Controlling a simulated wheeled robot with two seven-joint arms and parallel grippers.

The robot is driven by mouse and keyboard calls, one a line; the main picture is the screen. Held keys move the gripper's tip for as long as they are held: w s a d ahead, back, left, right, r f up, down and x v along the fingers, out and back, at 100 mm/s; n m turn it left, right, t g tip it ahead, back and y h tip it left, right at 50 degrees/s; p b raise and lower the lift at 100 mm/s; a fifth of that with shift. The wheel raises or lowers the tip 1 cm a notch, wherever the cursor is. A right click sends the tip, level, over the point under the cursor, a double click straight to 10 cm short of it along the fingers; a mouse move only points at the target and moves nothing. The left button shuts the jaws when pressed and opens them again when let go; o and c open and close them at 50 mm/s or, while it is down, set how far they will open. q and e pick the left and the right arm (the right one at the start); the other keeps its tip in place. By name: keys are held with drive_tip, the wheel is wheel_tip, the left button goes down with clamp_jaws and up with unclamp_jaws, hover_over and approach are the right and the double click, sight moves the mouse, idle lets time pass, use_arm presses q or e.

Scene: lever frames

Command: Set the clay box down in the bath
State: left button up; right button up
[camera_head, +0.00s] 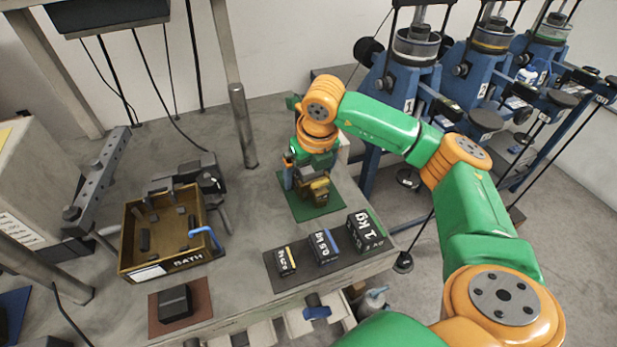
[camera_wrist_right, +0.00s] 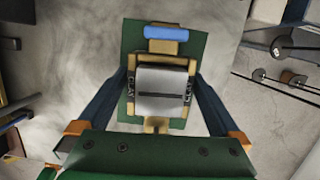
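The clay box (camera_head: 319,190) is a tan box with dark parts. It appears to sit on the green mat (camera_head: 300,213). In the right wrist view the clay box (camera_wrist_right: 162,92) shows a grey top, CLAY labels on both sides and a blue piece at one end. My right gripper (camera_head: 312,172) is over it, pointing down, with one finger at each side. I cannot tell whether the fingers press on it. The bath (camera_head: 127,250) is an open brown tray marked BATH at the left, with small dark pieces inside and a blue handle. My left gripper is not in view.
Weights marked 1 kg (camera_head: 366,232), 0.5 kg (camera_head: 323,246) and a smaller one (camera_head: 286,262) stand on a dark mat. A dark block (camera_head: 175,304) sits on a brown mat before the bath. A metal post (camera_head: 243,125) rises between bath and green mat. Blue lever machines (camera_head: 410,75) stand at the right.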

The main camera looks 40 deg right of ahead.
drive_tip(key=c, duration=1.4)
drive_tip(key=shift+w+r+p, duration=0.15)
drive_tip(key=shift+r+p, duration=0.5)
drive_tip(key=shift+r, duration=0.1)
drive_tip(key=shift+c, duration=0.2)
drive_tip(key=shift+r+p, duration=2.4)
drive_tip(key=shift+r, duration=0.7)
